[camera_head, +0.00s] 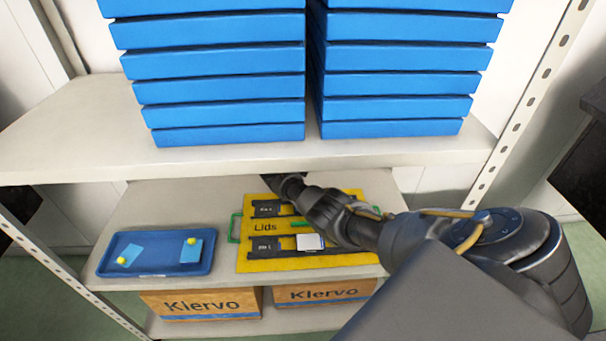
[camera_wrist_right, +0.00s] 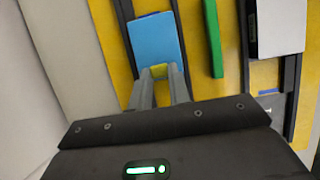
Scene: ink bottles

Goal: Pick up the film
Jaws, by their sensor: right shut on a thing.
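A flat blue film (camera_wrist_right: 155,38) with a yellow knob (camera_wrist_right: 159,71) shows in the right wrist view, over a black strip of the yellow board. My right gripper (camera_wrist_right: 160,76) is shut on the yellow knob. I cannot tell whether the film is touching the board or just above it. In the head view the upper shelf and my right arm hide the fingertips and this film. Two similar blue pieces with yellow knobs lie in the blue tray (camera_head: 110,268). My left gripper is not in view.
The yellow board (camera_head: 252,264) marked "Lids" has black slotted strips, green handles (camera_wrist_right: 213,40) and a white block (camera_head: 309,242). The upper shelf (camera_head: 230,160), stacked with blue boxes (camera_head: 220,95), hangs close above my right arm. Klervo cartons (camera_head: 200,304) stand below.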

